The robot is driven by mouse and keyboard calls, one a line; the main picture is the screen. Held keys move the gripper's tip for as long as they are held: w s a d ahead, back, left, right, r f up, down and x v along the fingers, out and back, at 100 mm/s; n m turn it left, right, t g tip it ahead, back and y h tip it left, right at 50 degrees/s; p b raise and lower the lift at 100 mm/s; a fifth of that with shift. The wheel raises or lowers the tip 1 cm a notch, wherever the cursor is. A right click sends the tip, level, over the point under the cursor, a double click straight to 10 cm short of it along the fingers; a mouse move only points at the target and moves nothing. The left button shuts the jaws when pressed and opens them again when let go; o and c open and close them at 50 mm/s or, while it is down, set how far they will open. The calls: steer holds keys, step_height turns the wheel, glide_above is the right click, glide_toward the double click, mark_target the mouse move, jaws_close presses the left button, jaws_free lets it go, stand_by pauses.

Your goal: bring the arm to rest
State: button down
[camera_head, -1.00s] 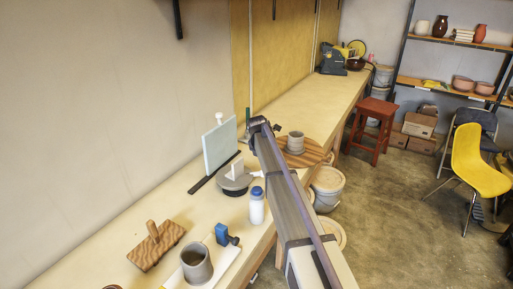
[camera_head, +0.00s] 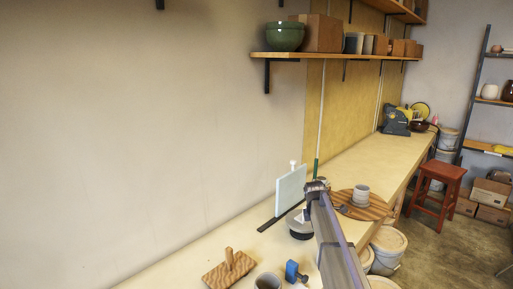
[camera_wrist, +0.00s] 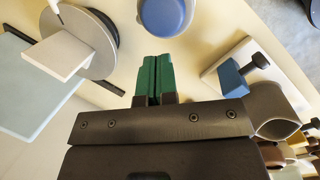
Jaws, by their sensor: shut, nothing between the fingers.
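My gripper (camera_wrist: 153,80) shows in the wrist view with its two green fingers together and nothing between them. A grey round stand with a white block (camera_wrist: 57,55) is to the left, and a blue tool (camera_wrist: 235,76) and a grey mug (camera_wrist: 270,108) are to the right. In the head view my arm reaches from the bottom edge up over the bench (camera_head: 190,270); the fingers are hidden there.
In the head view a pale upright panel (camera_head: 291,190) stands left of my arm. A cup (camera_head: 361,192) on a striped round board (camera_head: 378,207) is to its right. A wooden float (camera_head: 229,268) lies at lower left. A wall shelf (camera_head: 335,55) with pots hangs above. The far bench is mostly clear.

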steer(key=s+a+m+g+y, duration=0.1)
steer(key=s+a+m, duration=0.2)
steer(key=s+m, duration=0.6)
steer(key=s+a+m+y, duration=0.1)
steer(key=s+m, duration=0.8)
steer(key=s, duration=2)
steer(key=shift+a+f+g, duration=0.35)
steer(key=shift+a+g, duration=0.05)
steer(key=shift+a, duration=0.75)
